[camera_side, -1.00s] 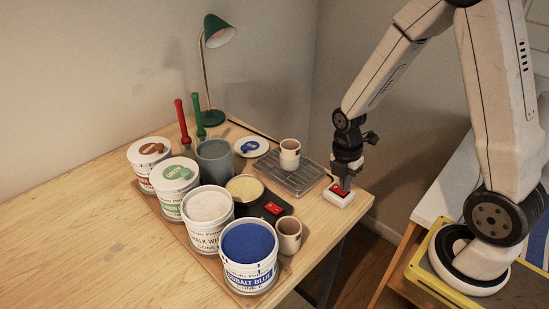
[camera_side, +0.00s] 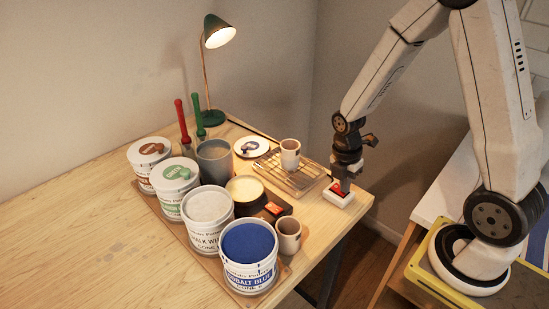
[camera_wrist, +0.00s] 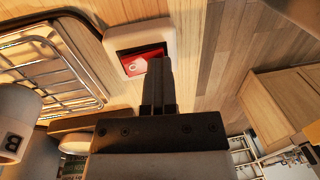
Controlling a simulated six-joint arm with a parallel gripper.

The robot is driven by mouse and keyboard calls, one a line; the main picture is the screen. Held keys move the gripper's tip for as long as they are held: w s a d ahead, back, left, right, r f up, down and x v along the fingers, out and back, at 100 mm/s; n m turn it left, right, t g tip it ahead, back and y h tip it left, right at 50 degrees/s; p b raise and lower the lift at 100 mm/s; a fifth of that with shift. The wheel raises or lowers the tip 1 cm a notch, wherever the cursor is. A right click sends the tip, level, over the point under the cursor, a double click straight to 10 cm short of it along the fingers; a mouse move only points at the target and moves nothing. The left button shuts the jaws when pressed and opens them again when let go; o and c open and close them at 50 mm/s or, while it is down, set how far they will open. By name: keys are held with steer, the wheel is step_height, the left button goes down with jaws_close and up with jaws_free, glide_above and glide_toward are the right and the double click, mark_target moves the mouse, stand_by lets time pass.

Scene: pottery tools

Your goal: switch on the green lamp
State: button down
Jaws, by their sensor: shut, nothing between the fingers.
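The green lamp (camera_side: 219,32) stands at the back of the table, and its bulb is lit. A white switch box with a red rocker (camera_side: 338,195) sits near the table's right edge. It also shows in the wrist view, as a white box (camera_wrist: 112,40) with its red rocker (camera_wrist: 138,63). My gripper (camera_side: 344,186) is shut and empty, pointing down at the switch. In the wrist view the closed fingers (camera_wrist: 158,66) are over the rocker's edge and hide part of it. I cannot tell whether they still touch it.
A wire rack (camera_side: 300,178) with a small cup (camera_side: 290,154) on it stands just left of the switch. A black unit with its own red switch (camera_side: 276,208) and several glaze tubs, such as the cobalt blue one (camera_side: 248,245), are further left. The table's left front is clear.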

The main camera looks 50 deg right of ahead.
steer(key=shift+w+r, duration=0.2)
steer(key=shift+w, duration=0.5)
steer(key=shift+r, duration=0.1)
step_height(320, 180, up, 14)
steer(key=s, duration=0.1)
steer(key=shift+s, duration=0.35)
stand_by(0.6)
stand_by(0.5)
steer(key=s+a+f+m+t, duration=0.1)
steer(key=a+f+m+t, duration=0.3)
steer(key=m, duration=1.4)
steer(key=a+f, duration=0.3)
steer(key=shift+s+a, duration=0.15)
steer(key=shift+a, duration=0.1)
